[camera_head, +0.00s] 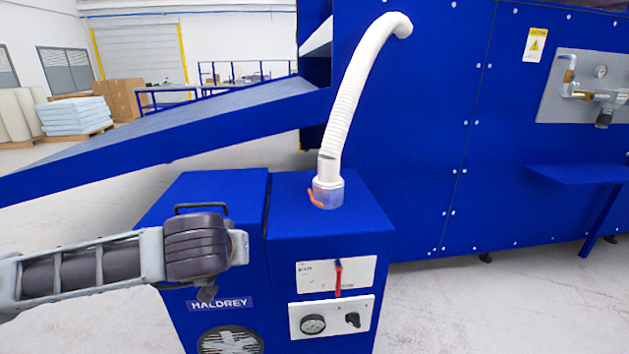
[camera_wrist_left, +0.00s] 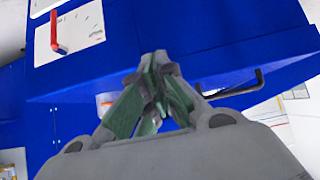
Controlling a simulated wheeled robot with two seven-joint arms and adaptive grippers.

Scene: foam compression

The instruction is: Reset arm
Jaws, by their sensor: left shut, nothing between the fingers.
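My left arm comes in from the left in the head view, in front of the blue HALDREY cabinet (camera_head: 335,228). Its gripper (camera_head: 207,293) is mostly hidden by the wrist there. In the left wrist view my left gripper (camera_wrist_left: 158,62) has its green-padded fingers together, shut and empty. The fingers lie over blue panels, apart from the red lever (camera_wrist_left: 57,35) on its white plate. That red lever (camera_head: 338,278) hangs down on the cabinet front, right of my gripper in the head view. My right gripper is not in view.
A white hose (camera_head: 352,95) rises from a clear collar with an orange lever (camera_head: 316,197). A dark bar handle (camera_head: 201,207) shows just above my wrist. A gauge (camera_head: 312,324) and black knob (camera_head: 352,319) sit low on the cabinet. A large blue machine (camera_head: 420,140) stands behind.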

